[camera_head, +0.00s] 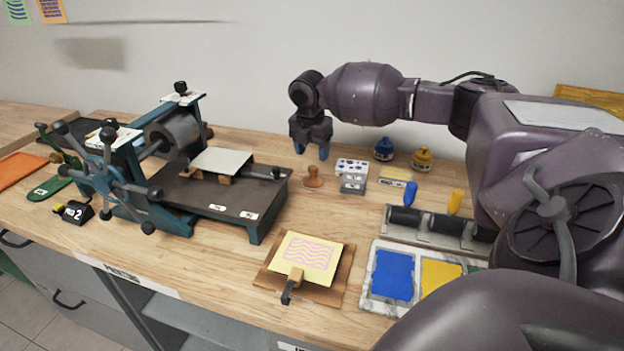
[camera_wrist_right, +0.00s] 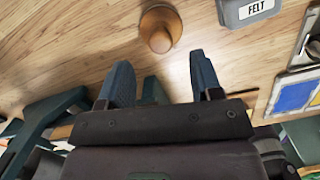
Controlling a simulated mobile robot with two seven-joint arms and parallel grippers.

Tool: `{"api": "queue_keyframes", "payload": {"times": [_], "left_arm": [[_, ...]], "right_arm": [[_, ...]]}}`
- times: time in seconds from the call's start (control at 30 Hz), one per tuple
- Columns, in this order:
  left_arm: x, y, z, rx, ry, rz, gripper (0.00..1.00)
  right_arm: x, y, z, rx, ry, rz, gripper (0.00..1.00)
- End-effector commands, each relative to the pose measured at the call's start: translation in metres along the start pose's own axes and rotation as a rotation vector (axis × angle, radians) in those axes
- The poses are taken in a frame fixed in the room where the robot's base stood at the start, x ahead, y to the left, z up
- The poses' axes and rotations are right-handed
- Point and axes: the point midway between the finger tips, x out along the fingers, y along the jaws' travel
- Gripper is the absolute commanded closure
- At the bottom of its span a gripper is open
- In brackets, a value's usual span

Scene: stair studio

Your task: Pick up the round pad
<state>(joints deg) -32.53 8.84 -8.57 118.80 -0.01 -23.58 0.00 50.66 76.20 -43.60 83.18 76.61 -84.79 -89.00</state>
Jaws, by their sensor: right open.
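The round pad (camera_head: 313,181), a brown wooden disc with a knob on top, stands on the wooden bench right of the press. It also shows in the right wrist view (camera_wrist_right: 160,27), at the top middle. My right gripper (camera_head: 311,151) points down above the bench, apart from the pad, and looks a little behind and above it. Its two blue fingers are spread with nothing between them; they also show in the right wrist view (camera_wrist_right: 161,76). My left gripper is not in view.
The printing press (camera_head: 215,190) stands left of the pad. A grey box labelled FELT (camera_wrist_right: 247,11) is close beside the pad. Ink jars (camera_head: 384,150), rollers (camera_head: 440,224) and a colour tray (camera_head: 378,305) lie to the right. A block with patterned paper (camera_head: 308,258) lies in front.

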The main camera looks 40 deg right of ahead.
Motion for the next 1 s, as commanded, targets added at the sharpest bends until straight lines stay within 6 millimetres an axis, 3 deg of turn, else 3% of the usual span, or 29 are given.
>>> {"api": "queue_keyframes", "payload": {"times": [0.27, 0.6, 0.83, 0.87, 1.0], "left_arm": [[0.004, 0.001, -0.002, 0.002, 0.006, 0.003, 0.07], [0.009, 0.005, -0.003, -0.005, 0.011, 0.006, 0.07], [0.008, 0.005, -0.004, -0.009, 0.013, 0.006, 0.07], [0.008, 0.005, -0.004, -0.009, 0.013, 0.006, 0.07], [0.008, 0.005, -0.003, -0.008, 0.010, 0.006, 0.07]], "right_arm": [[0.021, -0.001, -0.001, -0.001, 0.000, -0.002, 0.41], [0.063, -0.001, -0.004, 0.000, 0.000, -0.003, 0.41], [0.064, -0.001, -0.003, 0.000, -0.001, 0.001, 0.41], [0.063, -0.001, -0.003, 0.000, -0.001, 0.001, 0.42], [0.063, -0.001, -0.003, 0.000, -0.001, 0.001, 0.64]]}}
